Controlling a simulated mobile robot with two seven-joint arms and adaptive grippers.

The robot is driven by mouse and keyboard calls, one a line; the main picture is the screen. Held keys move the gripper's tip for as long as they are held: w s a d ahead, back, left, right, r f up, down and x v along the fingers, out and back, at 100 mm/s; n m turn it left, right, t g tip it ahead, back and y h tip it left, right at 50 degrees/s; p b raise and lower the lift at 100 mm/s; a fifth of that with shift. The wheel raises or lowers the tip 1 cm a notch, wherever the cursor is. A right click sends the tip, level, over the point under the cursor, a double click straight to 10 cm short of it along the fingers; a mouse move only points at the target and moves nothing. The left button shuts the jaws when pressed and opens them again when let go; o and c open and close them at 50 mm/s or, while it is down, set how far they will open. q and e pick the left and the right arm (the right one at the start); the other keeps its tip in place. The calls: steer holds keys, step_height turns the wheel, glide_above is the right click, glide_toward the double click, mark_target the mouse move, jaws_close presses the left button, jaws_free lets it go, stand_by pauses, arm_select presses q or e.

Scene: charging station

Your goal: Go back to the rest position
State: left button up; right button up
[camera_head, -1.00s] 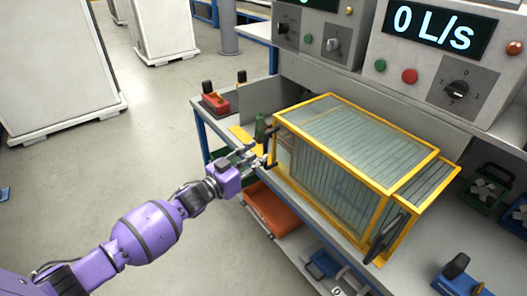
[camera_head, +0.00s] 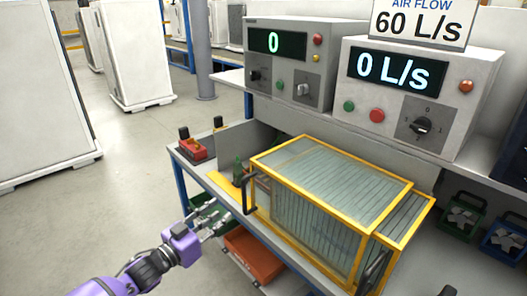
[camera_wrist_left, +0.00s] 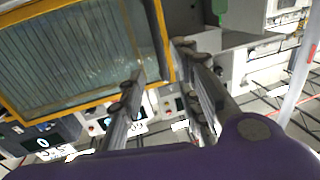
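My left gripper (camera_head: 209,221) is at the left front of the workbench, in front of and below the near left corner of a yellow-framed glass box (camera_head: 330,185). Its fingers are spread with nothing between them. In the left wrist view the two fingers (camera_wrist_left: 158,68) stand apart, and the yellow frame of the box (camera_wrist_left: 85,50) fills the upper left. A black handle (camera_head: 249,194) on the box's left end is apart from the fingers in the head view. My right gripper is not in view.
Two control units (camera_head: 290,62) (camera_head: 420,92) with displays stand on the shelf behind. A red object (camera_head: 195,148) sits at the bench's left end. An orange bin (camera_head: 253,254) is on the lower shelf. Floor at left (camera_head: 80,215) is clear.

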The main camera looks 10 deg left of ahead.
arm_select(q)
steer(key=s+d+f+n+g+y+p, duration=0.1)
steer(key=s+d+f+g+y, duration=0.15)
steer(key=s+f, duration=0.6)
steer(key=s+d+f+g+y+p, duration=0.1)
steer(key=s+f+y, duration=0.2)
steer(key=s+f, duration=0.6)
steer(key=s+f+n+g+y, duration=0.1)
steer(key=s+f+n+g, duration=0.1)
steer(key=s, duration=0.9)
steer(key=s+d+f+n+g+y, duration=0.1)
steer(key=s+f+n+g, duration=0.1)
steer(key=s, duration=1)
steer(key=shift+f+p, duration=0.3)
steer(key=shift+f, duration=0.5)
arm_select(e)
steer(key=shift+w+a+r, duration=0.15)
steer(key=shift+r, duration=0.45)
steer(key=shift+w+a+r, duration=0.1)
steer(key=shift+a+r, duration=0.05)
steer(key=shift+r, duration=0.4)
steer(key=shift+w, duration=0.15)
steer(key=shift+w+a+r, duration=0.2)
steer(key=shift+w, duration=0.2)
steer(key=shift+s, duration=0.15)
